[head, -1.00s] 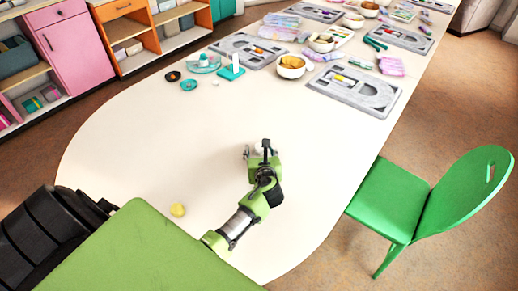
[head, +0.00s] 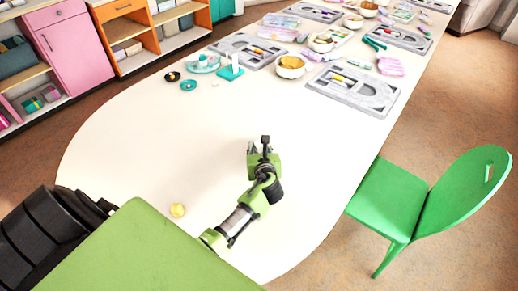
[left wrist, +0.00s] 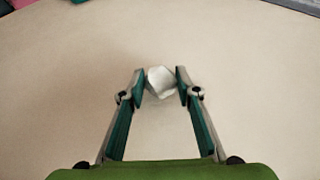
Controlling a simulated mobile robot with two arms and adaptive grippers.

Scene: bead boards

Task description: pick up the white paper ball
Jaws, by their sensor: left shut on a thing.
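The white paper ball (left wrist: 160,82) is a small crumpled, faceted lump between the two fingertips in the left wrist view. My left gripper (head: 262,148) is shut on it, with one finger pad on each side. In the head view the gripper is low over the white table, and the ball is hard to make out behind the fingers. My right gripper is not in view.
Bead boards (head: 355,90), bowls (head: 291,66) and teal dishes (head: 188,85) stand farther back. A green chair (head: 440,200) is at the right. The table around the gripper is clear.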

